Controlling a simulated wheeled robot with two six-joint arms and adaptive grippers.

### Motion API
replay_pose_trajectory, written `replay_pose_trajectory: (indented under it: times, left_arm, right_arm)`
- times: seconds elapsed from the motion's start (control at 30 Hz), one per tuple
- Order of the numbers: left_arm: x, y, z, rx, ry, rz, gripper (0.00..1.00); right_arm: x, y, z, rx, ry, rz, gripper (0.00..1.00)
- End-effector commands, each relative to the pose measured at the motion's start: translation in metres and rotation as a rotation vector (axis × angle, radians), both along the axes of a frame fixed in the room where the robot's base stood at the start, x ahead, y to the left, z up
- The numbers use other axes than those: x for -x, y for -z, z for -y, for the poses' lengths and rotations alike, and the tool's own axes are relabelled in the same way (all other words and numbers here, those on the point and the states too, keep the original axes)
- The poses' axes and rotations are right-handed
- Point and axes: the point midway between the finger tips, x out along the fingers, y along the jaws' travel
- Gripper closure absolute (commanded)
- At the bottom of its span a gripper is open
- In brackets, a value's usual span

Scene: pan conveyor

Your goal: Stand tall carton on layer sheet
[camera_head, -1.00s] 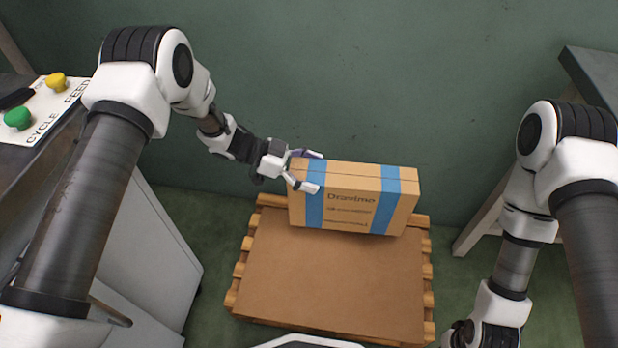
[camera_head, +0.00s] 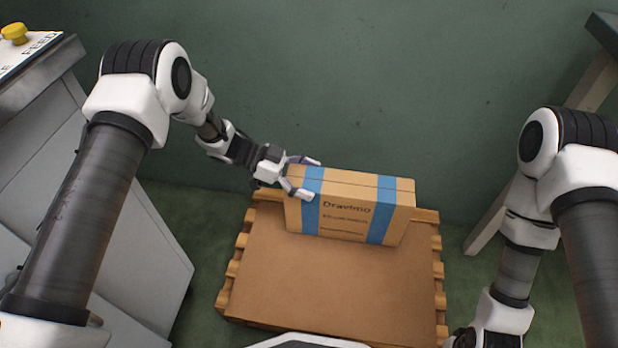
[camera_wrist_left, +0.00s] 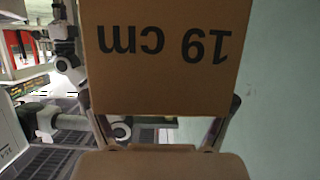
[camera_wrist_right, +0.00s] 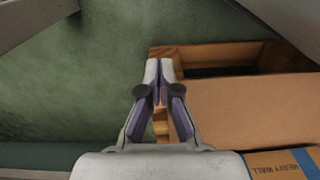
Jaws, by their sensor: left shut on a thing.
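The tall carton (camera_head: 345,210) is brown with two blue bands and dark print. It is over the back part of the layer sheet (camera_head: 290,285), a plain brown sheet on a wooden pallet. I cannot tell whether its base touches the sheet. My left gripper (camera_head: 312,178) is shut on the carton's left end, whose "19 cm" print shows upside down in the left wrist view (camera_wrist_left: 165,40). My right gripper (camera_wrist_right: 158,75) is shut and empty, above the pallet's edge in the right wrist view; the carton's corner (camera_wrist_right: 275,165) shows there at lower right.
The wooden pallet (camera_head: 232,270) stands on the green floor, its slat ends showing around the sheet. A grey cabinet with a yellow button (camera_head: 14,33) stands at left. A table leg (camera_head: 490,215) stands at right. The front of the sheet is bare.

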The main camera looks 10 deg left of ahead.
Motion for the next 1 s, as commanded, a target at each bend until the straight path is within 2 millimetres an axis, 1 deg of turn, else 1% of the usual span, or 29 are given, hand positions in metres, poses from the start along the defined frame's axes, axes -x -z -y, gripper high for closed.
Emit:
replay_pose_trajectory:
  times: [0.33,0.9,0.93,0.97,1.0]
  left_arm:
    - [0.000,-0.001,0.000,0.002,-0.001,0.001,0.87]
    - [0.000,0.010,0.000,0.002,0.000,0.000,0.87]
    - [0.000,0.009,0.000,0.002,-0.001,0.001,0.10]
    - [0.000,0.009,0.000,0.002,-0.001,0.001,0.00]
    - [0.000,0.009,0.000,0.002,-0.001,0.001,0.00]
  right_arm:
    - [0.000,-0.001,0.000,0.000,0.000,0.001,1.00]
    - [0.000,0.004,0.000,0.000,0.000,0.000,1.00]
    - [0.000,0.004,0.000,0.000,0.000,0.000,1.00]
    - [0.000,0.003,0.000,0.000,0.000,0.000,1.00]
    - [0.000,0.003,0.000,0.000,0.000,0.000,1.00]
